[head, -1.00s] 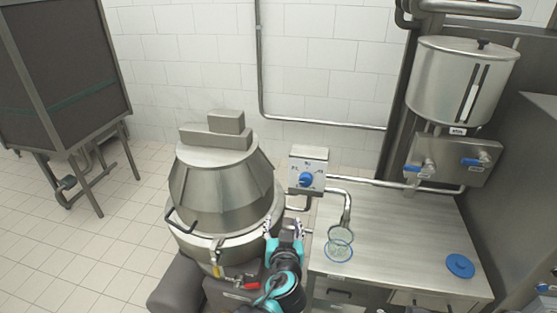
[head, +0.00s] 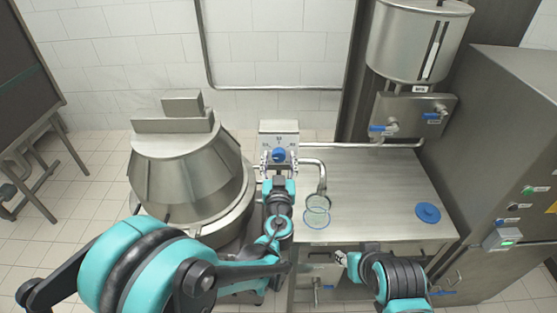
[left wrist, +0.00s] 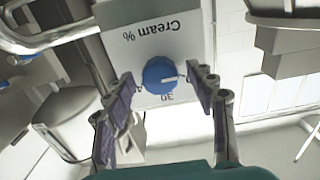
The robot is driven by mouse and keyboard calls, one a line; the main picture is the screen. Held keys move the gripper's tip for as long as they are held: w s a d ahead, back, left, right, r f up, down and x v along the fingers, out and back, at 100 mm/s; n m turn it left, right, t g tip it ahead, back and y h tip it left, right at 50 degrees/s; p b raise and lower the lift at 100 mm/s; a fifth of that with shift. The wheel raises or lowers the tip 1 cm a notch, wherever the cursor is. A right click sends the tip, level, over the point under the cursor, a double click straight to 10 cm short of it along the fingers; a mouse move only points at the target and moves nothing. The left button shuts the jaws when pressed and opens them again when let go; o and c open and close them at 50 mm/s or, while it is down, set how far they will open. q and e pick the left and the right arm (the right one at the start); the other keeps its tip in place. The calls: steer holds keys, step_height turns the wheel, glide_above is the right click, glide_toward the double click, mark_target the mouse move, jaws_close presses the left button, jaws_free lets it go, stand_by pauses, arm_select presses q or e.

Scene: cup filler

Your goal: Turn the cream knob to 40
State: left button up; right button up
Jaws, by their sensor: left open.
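The cream knob (head: 278,155) is a round blue dial on a grey control box (head: 279,127). In the left wrist view the knob (left wrist: 160,75) has a white pointer line towards the picture's right. There the "Cream %" label is upside down above the knob, and "30" shows just below it. The other scale numbers are hidden or unreadable. My left gripper (head: 279,165) is open, one finger on each side of the knob; I cannot tell whether they touch it. My right gripper (head: 341,258) is low in front of the counter; its jaws are too small to judge.
A large steel vessel (head: 185,175) stands left of the control box. The steel counter (head: 375,195) holds a ring-shaped clear item (head: 317,210) under a curved spout (head: 322,180), and a blue disc (head: 428,213). A steel tank (head: 415,45) with blue-handled valves is at the back right.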

arm_select(q)
steer(key=shift+w, duration=0.15)
steer(key=c, duration=1.2)
steer(key=shift+o, duration=0.2)
